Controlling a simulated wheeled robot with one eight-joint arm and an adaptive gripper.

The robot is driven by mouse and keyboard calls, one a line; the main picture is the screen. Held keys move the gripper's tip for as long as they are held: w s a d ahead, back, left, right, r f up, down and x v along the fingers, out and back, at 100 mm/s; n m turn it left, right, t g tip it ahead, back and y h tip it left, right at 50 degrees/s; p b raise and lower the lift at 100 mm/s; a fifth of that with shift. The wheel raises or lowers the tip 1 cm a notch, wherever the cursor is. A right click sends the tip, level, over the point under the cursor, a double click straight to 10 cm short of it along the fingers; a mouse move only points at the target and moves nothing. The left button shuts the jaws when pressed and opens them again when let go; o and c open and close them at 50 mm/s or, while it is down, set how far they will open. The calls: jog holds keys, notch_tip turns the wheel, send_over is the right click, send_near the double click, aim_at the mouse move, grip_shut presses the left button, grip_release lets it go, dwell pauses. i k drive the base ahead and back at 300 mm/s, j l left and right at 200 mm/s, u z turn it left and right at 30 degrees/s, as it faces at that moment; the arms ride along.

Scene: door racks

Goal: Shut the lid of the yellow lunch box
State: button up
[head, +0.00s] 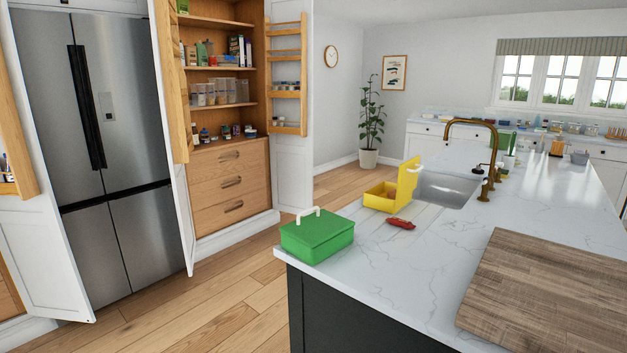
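The yellow lunch box (380,201) stands on the white marble island, just left of the sink. Its lid (409,177) is open and stands upright on the box's right side. Something brownish shows inside the box, too small to make out. My gripper is not in view.
A green box (317,238) with a white handle stands at the island's near left corner. A sink (447,188) with a brass tap (487,160) is to the right. A wooden board (545,300) covers the near right.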

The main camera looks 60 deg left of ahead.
aim_at(408, 174)
jog(key=u, duration=1.65)
jog(key=k+j+u, duration=0.1)
jog(key=k+j, duration=0.15)
